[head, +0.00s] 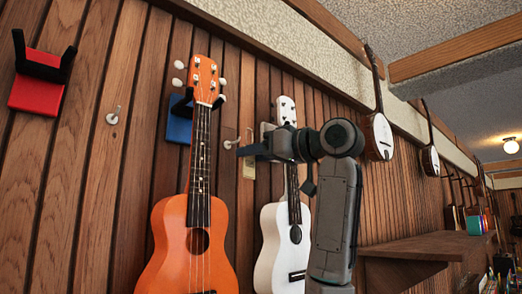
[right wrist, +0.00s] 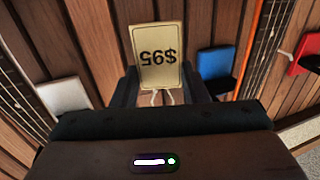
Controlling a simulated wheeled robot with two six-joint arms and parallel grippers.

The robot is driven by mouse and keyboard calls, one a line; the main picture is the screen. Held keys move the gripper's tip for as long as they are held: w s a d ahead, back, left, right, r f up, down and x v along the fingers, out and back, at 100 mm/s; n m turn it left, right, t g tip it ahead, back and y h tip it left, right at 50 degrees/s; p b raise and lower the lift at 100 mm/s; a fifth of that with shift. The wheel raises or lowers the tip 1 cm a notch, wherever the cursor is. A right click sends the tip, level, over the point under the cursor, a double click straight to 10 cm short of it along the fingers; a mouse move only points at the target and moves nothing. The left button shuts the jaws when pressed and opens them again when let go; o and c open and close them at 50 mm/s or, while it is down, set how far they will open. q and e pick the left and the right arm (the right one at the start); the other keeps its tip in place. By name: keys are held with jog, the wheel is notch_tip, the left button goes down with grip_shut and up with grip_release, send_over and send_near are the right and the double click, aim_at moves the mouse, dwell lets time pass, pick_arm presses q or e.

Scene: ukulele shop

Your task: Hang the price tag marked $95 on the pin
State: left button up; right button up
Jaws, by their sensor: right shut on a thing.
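The gold price tag (head: 249,166) hangs below my right gripper (head: 246,150) in the head view, between the orange and white ukuleles. In the right wrist view the tag (right wrist: 158,55) reads $95 upside down, with its pale string running back between the dark fingers (right wrist: 165,88). My right gripper is shut on the tag. A small metal pin (head: 228,144) is on the wood wall just left of the fingertips; I cannot tell the depth gap. Another pin (head: 113,117) is on the wall farther left. My left gripper is out of view.
An orange ukulele (head: 170,245) hangs from a blue holder (head: 179,130), left of the gripper. A white ukulele (head: 271,250) hangs behind my right arm. A red holder (head: 36,96) is empty at far left. A wooden shelf (head: 425,247) juts out at right.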

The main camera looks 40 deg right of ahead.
jog(key=shift+w+a+f+p, duration=0.15)
jog(key=shift+w+p, duration=0.5)
jog(key=shift+w, duration=1.4)
jog(key=shift+w+f, duration=0.55)
jog(key=shift+w, duration=0.15)
jog(key=shift+s, duration=0.1)
jog(key=o, duration=1)
jog(key=shift+s, duration=0.1)
